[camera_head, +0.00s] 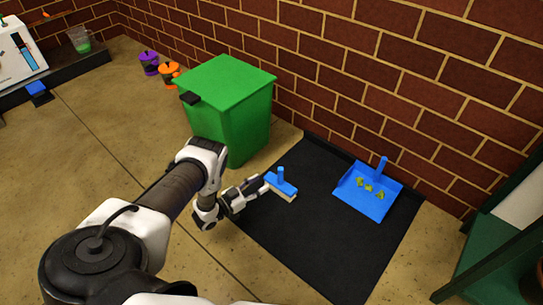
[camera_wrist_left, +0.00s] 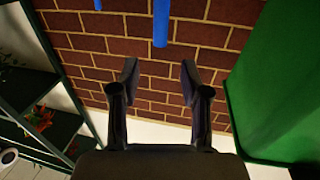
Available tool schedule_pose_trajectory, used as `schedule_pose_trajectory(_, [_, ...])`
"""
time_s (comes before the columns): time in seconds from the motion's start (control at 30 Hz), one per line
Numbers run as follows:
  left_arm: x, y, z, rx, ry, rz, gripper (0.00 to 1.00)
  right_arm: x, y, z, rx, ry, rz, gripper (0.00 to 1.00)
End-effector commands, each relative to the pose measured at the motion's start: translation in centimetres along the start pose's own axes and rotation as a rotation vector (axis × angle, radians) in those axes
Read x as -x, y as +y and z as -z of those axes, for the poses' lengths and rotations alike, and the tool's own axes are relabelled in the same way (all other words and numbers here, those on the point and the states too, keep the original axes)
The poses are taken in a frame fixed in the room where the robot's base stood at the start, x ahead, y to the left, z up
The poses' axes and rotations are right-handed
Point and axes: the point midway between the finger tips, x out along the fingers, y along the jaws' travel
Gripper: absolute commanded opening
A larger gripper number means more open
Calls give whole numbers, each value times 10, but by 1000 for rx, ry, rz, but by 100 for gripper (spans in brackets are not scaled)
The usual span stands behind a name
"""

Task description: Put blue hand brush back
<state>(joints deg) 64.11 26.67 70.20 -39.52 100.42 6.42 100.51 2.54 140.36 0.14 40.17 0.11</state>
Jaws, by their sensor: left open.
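The blue hand brush (camera_head: 284,187) with pale bristles stands on the black mat (camera_head: 320,250), near its left part, with its short handle upright. My left gripper (camera_head: 264,185) is right beside the brush on its left side. In the left wrist view the fingers (camera_wrist_left: 160,75) are spread with nothing between them, and the blue handle (camera_wrist_left: 161,22) shows beyond the fingertips, roughly centred between them. A blue dustpan (camera_head: 362,199) with several yellow-green bits in it lies on the mat to the right. My right gripper is not in view.
A green bin (camera_head: 228,110) stands behind my left gripper against the brick wall (camera_head: 400,90). A dark green shelf (camera_head: 490,250) is at the right edge. Purple (camera_head: 149,63) and orange (camera_head: 169,74) containers stand by the wall. The mat's front part is clear.

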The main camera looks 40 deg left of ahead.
Motion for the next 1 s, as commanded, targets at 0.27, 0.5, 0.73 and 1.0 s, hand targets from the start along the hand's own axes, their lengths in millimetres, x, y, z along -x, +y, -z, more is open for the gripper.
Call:
schedule_pose_trajectory(0.27, [1,29,-13,70,-154,66,46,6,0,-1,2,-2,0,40])
schedule_pose_trajectory(0.5, [71,175,-14,253,-986,189,46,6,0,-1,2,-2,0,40])
schedule_pose_trajectory(0.73, [207,233,54,250,-1524,239,46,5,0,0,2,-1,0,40])
schedule_pose_trajectory(1.0, [218,235,60,250,-1562,245,46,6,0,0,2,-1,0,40])
